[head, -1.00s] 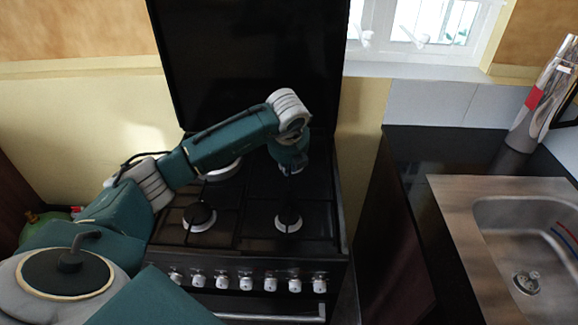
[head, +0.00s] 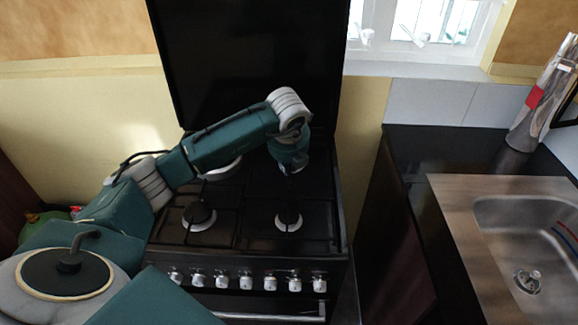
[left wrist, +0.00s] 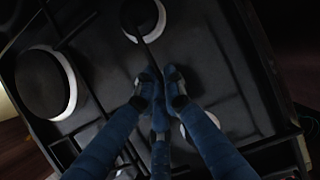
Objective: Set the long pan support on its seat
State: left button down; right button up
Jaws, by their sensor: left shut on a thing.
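The long pan support is a thin black frame on the right half of the black hob. One bar of the support (left wrist: 147,50) runs between my fingertips in the left wrist view. My left gripper (head: 291,171) is low over the right half of the hob and is shut on this bar. It also shows in the left wrist view (left wrist: 160,78), with blue fingers and dark tips. The front right burner (head: 289,220) lies just in front of my gripper. Black on black hides whether the support lies flat in its seat. My right gripper is out of view.
The front left burner (head: 198,216) and a row of white knobs (head: 246,283) are nearby. The raised black lid (head: 250,60) stands behind the hob. To the right are a dark counter (head: 430,160) and a steel sink (head: 525,235).

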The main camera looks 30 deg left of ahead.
pick_arm(q)
jog(key=shift+w+f, duration=0.1)
jog(key=shift+f+b, duration=0.35)
jog(key=shift+b, duration=0.15)
jog(key=shift+f+b, duration=0.95)
jog(key=shift+f, duration=0.15)
jog(key=shift+f+b, duration=0.75)
jog(key=shift+f, duration=0.05)
dwell(0.4)
jog(key=c, duration=1.8)
grip_release()
jog(key=shift+o, duration=0.2)
jog(key=shift+f, duration=0.15)
jog(key=v, duration=1.2)
